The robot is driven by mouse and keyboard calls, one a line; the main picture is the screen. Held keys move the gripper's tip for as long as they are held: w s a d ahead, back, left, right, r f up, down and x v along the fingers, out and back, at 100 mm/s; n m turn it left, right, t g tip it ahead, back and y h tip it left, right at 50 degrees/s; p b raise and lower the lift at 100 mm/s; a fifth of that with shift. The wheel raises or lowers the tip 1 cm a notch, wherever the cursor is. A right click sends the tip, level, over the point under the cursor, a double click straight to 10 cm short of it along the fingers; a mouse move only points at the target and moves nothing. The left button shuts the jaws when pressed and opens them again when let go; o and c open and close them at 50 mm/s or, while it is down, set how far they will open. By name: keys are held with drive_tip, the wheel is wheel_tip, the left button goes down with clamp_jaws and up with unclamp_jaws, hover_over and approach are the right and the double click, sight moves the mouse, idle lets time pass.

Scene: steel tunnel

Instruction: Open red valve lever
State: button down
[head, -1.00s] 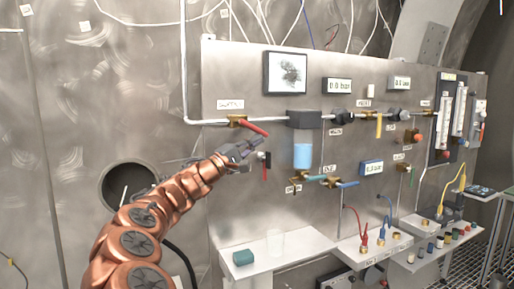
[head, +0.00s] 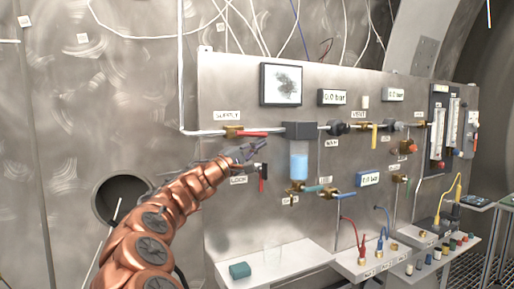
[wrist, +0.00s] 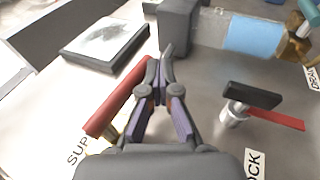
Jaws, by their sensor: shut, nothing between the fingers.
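The red valve lever (head: 253,134) sits on a brass valve (head: 233,131) on the white pipe, under the "SUPPLY" label. The lever lies nearly level, in line with the pipe. In the wrist view the lever (wrist: 120,98) runs just left of my fingers. My gripper (head: 256,147) is shut and empty, just below the lever in the head view. The fingertips also show close together in the wrist view (wrist: 167,58). I cannot tell whether a finger touches the lever.
A smaller valve with a black handle (wrist: 252,95) and a red tab (wrist: 277,119) sits by the "LOCK" label, right of my gripper. A filter with a blue bowl (head: 299,165) hangs right of the lever. A shelf (head: 300,258) holds a green block (head: 240,270).

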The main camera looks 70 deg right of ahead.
idle(0.6)
wheel_tip(320, 180, down, 14)
drive_tip(key=s+a+b, duration=0.1)
drive_tip(key=a+b, duration=0.1)
drive_tip(key=b, duration=0.3)
drive_tip(key=shift+s+a+r+b, duration=0.15)
drive_tip(key=shift+a+b, duration=0.15)
drive_tip(key=shift+b, duration=0.1)
idle(0.5)
